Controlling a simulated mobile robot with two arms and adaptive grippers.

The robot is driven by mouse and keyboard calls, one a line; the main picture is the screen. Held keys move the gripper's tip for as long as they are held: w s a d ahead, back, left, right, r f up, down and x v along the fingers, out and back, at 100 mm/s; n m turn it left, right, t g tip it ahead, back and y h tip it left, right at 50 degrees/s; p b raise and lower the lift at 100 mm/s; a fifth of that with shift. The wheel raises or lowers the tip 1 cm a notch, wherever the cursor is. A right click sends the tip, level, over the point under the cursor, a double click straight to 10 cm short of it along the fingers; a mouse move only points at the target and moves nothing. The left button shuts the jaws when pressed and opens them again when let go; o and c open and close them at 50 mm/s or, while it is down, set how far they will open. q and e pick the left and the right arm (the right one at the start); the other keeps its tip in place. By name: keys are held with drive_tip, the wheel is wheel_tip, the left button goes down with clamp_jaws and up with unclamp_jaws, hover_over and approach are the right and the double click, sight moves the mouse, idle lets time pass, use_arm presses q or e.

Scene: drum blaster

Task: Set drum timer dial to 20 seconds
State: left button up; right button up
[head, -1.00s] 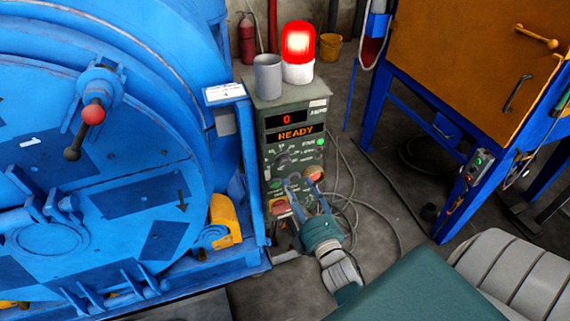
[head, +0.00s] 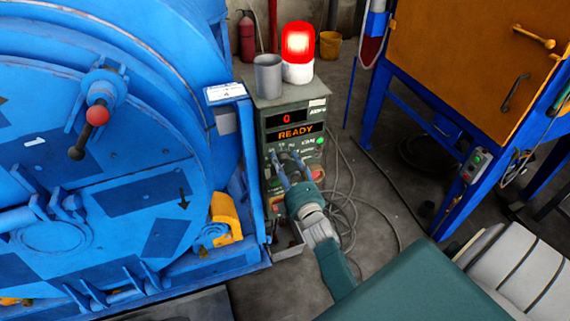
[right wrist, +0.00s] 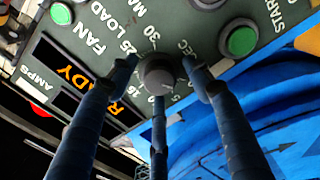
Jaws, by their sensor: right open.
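The timer dial (right wrist: 158,76) is a round dark grey knob on the control panel (right wrist: 212,35); numbers such as 25 and 30 are printed around it. In the head view the panel (head: 262,150) shows a red 0 and READY, and my gripper mostly hides the dial. My right gripper (head: 285,160) is at the panel's front. In the right wrist view its three blue fingers (right wrist: 160,68) are open and spread around the dial; I cannot tell whether they touch it. The dial's setting is not readable. My left gripper is not in view.
Green buttons (right wrist: 240,41) sit near the dial. The big blue drum machine (head: 150,140) stands close to the panel's left. A lit red beacon (head: 298,45) and a grey cup (head: 268,75) stand on top. Loose cables (head: 360,200) lie on the floor at right.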

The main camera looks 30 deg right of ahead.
drive_tip(key=c, duration=1.2)
